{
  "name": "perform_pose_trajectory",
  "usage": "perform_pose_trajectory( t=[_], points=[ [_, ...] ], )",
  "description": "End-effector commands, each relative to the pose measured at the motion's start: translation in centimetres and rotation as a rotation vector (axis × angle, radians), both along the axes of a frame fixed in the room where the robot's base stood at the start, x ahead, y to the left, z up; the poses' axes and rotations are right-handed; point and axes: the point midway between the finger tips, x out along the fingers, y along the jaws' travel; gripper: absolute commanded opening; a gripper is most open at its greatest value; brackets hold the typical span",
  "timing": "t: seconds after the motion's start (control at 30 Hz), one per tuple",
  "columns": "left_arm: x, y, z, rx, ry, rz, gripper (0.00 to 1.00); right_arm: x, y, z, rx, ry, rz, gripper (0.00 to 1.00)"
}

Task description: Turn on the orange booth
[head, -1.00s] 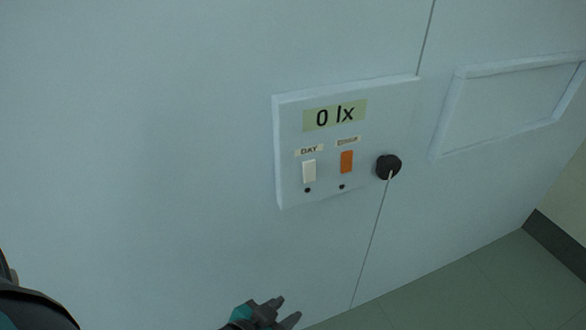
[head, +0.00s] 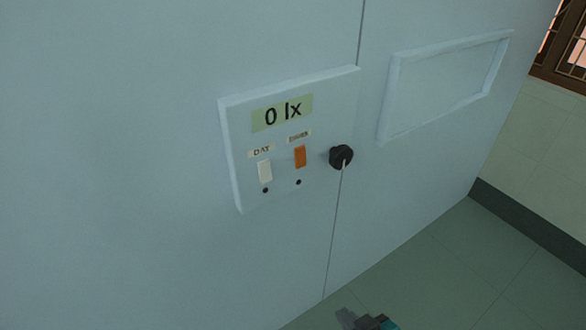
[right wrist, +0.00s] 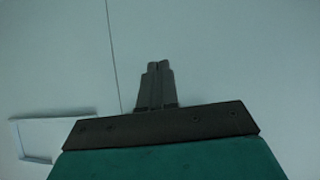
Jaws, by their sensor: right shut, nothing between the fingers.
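The booth's control panel (head: 236,150) is on the pale wall of the booth in the head view. Its display (head: 282,113) reads 0 lx. Below it are a white rocker switch (head: 265,171) labelled DAY and an orange rocker switch (head: 300,157) with a blurred label. A small dark dot sits under each switch. A black knob (head: 341,156) with a white pointer is at the panel's right. My right gripper (head: 347,318) is low at the bottom edge, well below the panel. In the right wrist view its fingers (right wrist: 158,66) are together and empty. My left gripper is not in view.
A framed rectangular panel (head: 388,98) is on the booth wall right of the knob; a similar frame shows in the right wrist view (right wrist: 15,138). A vertical seam runs down the wall. Green floor (head: 440,285) is open at lower right. A barred window (head: 565,60) is at upper right.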

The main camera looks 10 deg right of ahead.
Motion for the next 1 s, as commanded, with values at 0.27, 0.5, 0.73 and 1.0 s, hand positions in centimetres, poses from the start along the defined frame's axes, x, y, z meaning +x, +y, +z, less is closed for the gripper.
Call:
perform_pose_trajectory(
  t=[0.27,0.5,0.73,1.0],
  points=[
    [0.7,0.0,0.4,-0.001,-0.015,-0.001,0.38,0.1,-0.2,0.2,-0.031,-0.008,0.023,0.0],
    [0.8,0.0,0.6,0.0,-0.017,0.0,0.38,6.2,-2.9,8.6,-0.522,-0.32,0.338,0.0],
    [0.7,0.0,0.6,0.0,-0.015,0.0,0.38,9.9,-3.3,18.3,-1.102,-0.648,0.613,0.0],
    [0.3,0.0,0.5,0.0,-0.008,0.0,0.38,10.5,-3.0,21.4,-1.316,-0.756,0.687,0.0]
  ],
)
